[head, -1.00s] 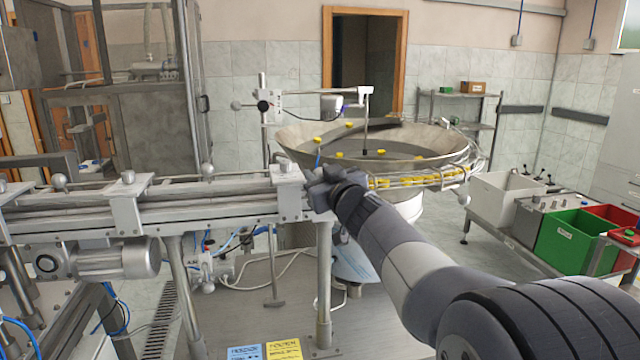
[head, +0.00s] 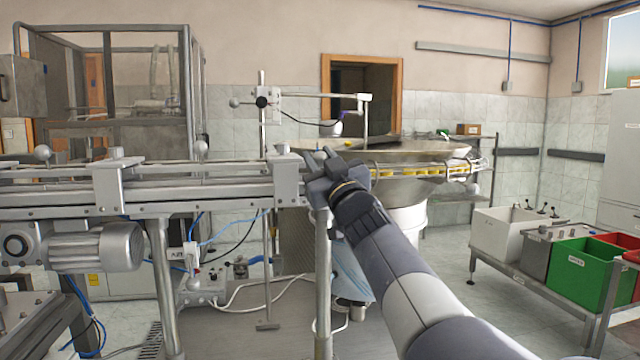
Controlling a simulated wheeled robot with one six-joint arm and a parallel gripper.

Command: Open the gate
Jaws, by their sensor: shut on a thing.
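My gripper (head: 319,156) is at the right end of the conveyor rail (head: 200,188), where the rail meets the chute (head: 420,172) from the feeder bowl (head: 415,152). Its fingers point up and away from me and are shut on a small part there, which I take to be the gate. The gripper hides most of that part, so I cannot tell how far open it stands. Yellow caps (head: 452,173) sit in a row in the chute to the right of the gripper.
A metal bracket (head: 285,172) stands on the rail just left of the gripper. A sensor stand (head: 262,110) rises behind it. A motor (head: 95,247) hangs below the rail. White (head: 497,232) and green (head: 577,270) bins stand at right. Some floor is free between bowl and bins.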

